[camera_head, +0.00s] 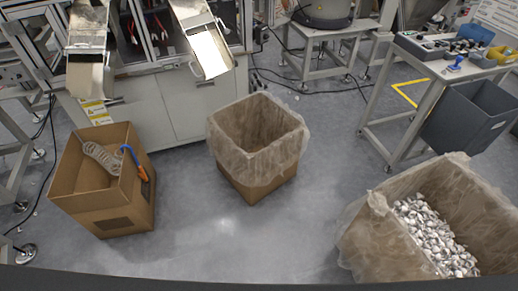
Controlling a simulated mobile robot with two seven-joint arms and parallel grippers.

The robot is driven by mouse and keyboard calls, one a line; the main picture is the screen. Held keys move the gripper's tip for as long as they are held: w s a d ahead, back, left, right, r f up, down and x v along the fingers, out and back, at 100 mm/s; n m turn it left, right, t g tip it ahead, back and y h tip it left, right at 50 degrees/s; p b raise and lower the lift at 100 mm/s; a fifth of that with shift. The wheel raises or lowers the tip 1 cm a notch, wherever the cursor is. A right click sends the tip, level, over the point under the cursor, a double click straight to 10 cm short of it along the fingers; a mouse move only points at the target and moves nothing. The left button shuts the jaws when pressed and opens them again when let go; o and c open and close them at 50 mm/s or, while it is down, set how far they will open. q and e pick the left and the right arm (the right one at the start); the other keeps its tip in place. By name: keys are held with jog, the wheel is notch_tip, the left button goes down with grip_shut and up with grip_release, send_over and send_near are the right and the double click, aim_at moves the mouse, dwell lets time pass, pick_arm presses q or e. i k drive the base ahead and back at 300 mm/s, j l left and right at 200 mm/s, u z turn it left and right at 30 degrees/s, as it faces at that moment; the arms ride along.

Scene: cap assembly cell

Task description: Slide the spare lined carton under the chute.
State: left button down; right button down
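An empty carton with a clear plastic liner (240,166) stands upright on the floor near the middle. Its liner is folded out over the rim. Two metal chutes slope down from the machine at the upper left: a left chute (88,40) and a right chute (208,52). The empty lined carton appears below and a little right of the right chute's mouth; I cannot tell whether it is directly beneath it. A second lined carton (365,242) at the lower right holds many silvery caps (435,237). Neither of my grippers is in view.
An unlined carton (125,215) with a coiled hose (101,157) and a blue-orange tool (134,163) stands at left. A workbench (435,68) and grey bin (470,117) are at right. Cables cross the back floor. The floor between the cartons is clear.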

aim_at(257, 144)
jog(key=i+j+z, duration=0.2)
jog(key=i+j, duration=0.3)
jog(key=i+j+z, duration=0.15)
jog(key=i+j, duration=0.4)
jog(key=i+j+z, duration=0.2)
jog(key=i+j, duration=0.25)
jog(key=j, duration=0.25)
